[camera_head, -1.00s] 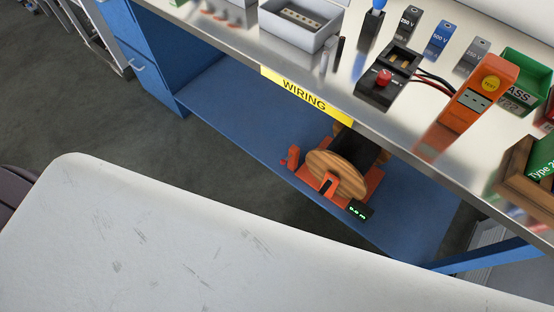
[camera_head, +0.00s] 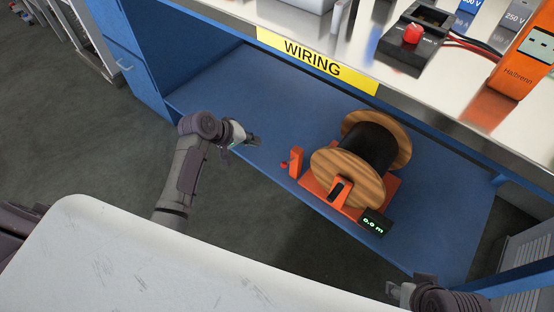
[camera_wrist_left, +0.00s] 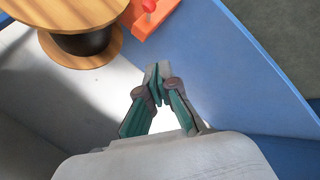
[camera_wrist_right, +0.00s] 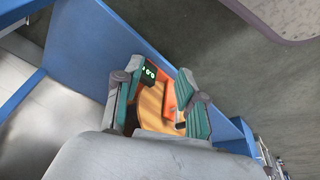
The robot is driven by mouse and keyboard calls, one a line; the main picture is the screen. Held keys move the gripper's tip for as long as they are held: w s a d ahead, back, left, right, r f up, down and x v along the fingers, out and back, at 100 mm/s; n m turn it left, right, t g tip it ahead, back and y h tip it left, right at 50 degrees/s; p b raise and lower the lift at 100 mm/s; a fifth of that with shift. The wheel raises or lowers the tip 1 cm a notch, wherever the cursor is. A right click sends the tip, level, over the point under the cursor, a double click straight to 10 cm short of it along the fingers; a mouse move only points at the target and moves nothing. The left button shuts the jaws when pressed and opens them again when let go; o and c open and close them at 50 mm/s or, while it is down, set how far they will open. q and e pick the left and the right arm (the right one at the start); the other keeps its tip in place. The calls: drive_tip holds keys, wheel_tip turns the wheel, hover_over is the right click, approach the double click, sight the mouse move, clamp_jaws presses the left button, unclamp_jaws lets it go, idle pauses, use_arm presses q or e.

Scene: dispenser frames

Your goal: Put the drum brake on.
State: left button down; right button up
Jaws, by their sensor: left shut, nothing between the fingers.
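The cable drum (camera_head: 348,178) has wooden flanges and a black core, and sits on an orange stand (camera_head: 393,188) on the blue lower shelf. An orange upright block (camera_head: 297,163) with a small red knob (camera_head: 284,164) stands at the stand's left end; this looks like the brake, but its setting cannot be told. The knob also shows in the left wrist view (camera_wrist_left: 149,5). My left gripper (camera_head: 254,140) is shut and empty, left of the block and apart from it. My right gripper (camera_head: 394,290) is open and empty at the bottom right; its fingers (camera_wrist_right: 160,72) show spread.
A small display reading 0.0 m (camera_head: 373,223) is at the stand's front. The bench top with the WIRING label (camera_head: 312,60) overhangs the shelf. A white surface (camera_head: 110,255) fills the lower left. The shelf's left part is clear.

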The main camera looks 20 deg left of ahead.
sight(288, 162)
use_arm(q)
drive_tip(key=w+d+f+b, duration=0.2)
drive_tip(key=d+f+b, duration=0.3)
drive_tip(key=f, duration=0.4)
drive_tip(key=shift+w+d+f, duration=0.15)
drive_tip(key=shift+w+d, duration=0.15)
drive_tip(key=shift+d, duration=0.5)
use_arm(e)
drive_tip(key=w+a+r+t+y, duration=0.1)
drive_tip(key=w+a+r+t, duration=0.2)
drive_tip(key=w+r+t, duration=0.2)
drive_tip(key=w+a+r+t+y, duration=0.2)
drive_tip(key=w+r+t, duration=0.4)
drive_tip(key=w, duration=0.4)
drive_tip(key=shift+w+a+n+t, duration=0.25)
drive_tip(key=shift+a+n+t, duration=0.05)
drive_tip(key=shift+a+t, duration=0.2)
drive_tip(key=shift+r, duration=0.1)
